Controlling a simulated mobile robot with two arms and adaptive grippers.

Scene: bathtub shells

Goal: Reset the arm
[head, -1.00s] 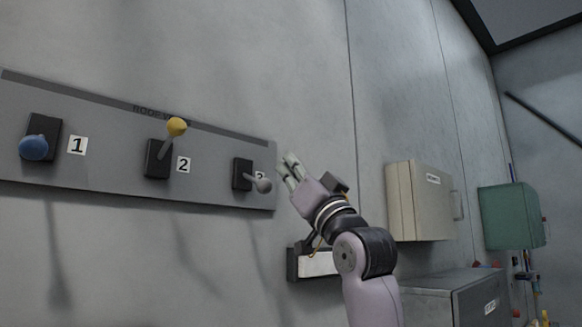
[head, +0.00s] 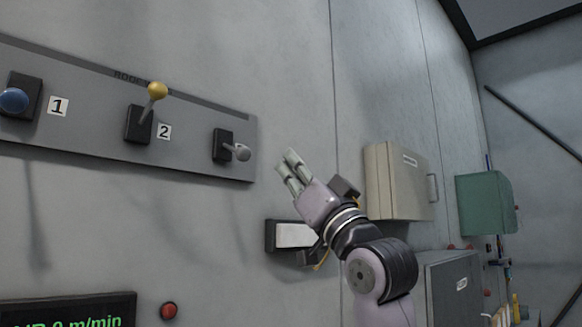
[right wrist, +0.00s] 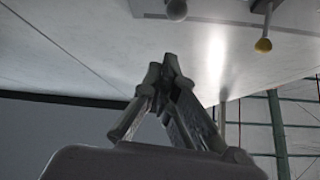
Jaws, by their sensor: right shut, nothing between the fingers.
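My right gripper (head: 285,171) is raised in front of the wall, just right of the lever panel (head: 75,75). It is shut with nothing between its fingers, and it is apart from the panel. In the right wrist view its fingertips (right wrist: 165,70) meet. The panel bears a blue-knobbed lever (head: 14,100) by label 1, a yellow-knobbed lever (head: 156,92) by label 2, pointing up, and a grey-knobbed lever (head: 242,152) at its right end. The grey knob (right wrist: 176,9) and yellow knob (right wrist: 263,45) also show in the right wrist view. My left gripper is out of view.
A beige box (head: 392,182) and a green box (head: 485,203) hang on the wall to the right. A grey cabinet (head: 448,285) stands below. A display (head: 70,311) and a red button (head: 169,310) are at lower left.

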